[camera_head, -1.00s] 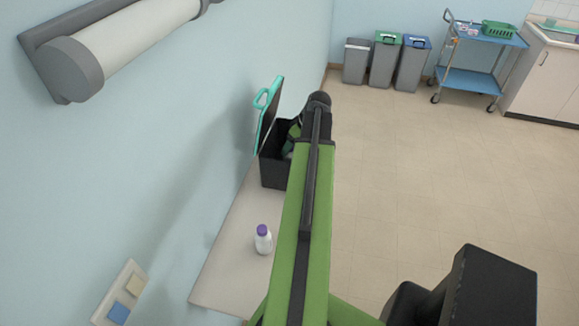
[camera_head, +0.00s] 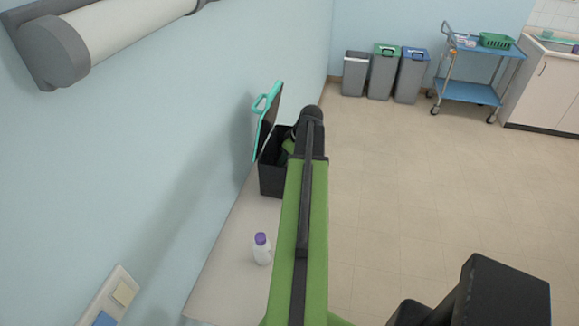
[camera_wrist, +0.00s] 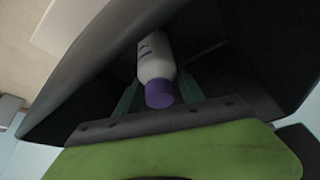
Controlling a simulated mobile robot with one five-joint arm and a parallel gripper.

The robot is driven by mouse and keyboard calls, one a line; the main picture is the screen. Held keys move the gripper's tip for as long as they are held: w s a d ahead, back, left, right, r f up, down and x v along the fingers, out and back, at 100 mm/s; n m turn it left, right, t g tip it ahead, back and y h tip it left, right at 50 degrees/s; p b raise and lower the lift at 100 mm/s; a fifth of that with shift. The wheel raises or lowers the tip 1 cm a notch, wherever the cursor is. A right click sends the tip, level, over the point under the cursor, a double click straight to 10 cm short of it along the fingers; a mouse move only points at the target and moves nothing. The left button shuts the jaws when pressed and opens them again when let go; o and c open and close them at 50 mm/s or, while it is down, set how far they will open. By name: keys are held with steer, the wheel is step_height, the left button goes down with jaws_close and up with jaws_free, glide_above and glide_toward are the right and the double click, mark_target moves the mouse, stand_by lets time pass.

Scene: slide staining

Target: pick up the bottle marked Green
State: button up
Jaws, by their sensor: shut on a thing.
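A white bottle with a purple cap (camera_wrist: 154,60) is between the fingers of my gripper (camera_wrist: 157,84) in the wrist view. The gripper is shut on it, with one dark green finger on each side. Its label is too dark and small to read. The bottle and gripper are at a black box (camera_head: 270,179), whose turquoise lid (camera_head: 267,120) stands open. In the head view my arm hides the held bottle and most of the gripper. Another white bottle with a purple cap (camera_head: 262,250) stands on the bench in front of the box; I cannot read its marking.
The pale bench (camera_head: 225,275) runs along the blue wall at left. Dark box walls surround the gripper closely in the wrist view. Several grey bins (camera_head: 355,76) and a blue trolley (camera_head: 470,92) stand at the back. The floor (camera_head: 440,190) at right is clear.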

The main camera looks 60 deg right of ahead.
jaws_close()
step_height(320, 180, up, 10)
steer(key=p, duration=1)
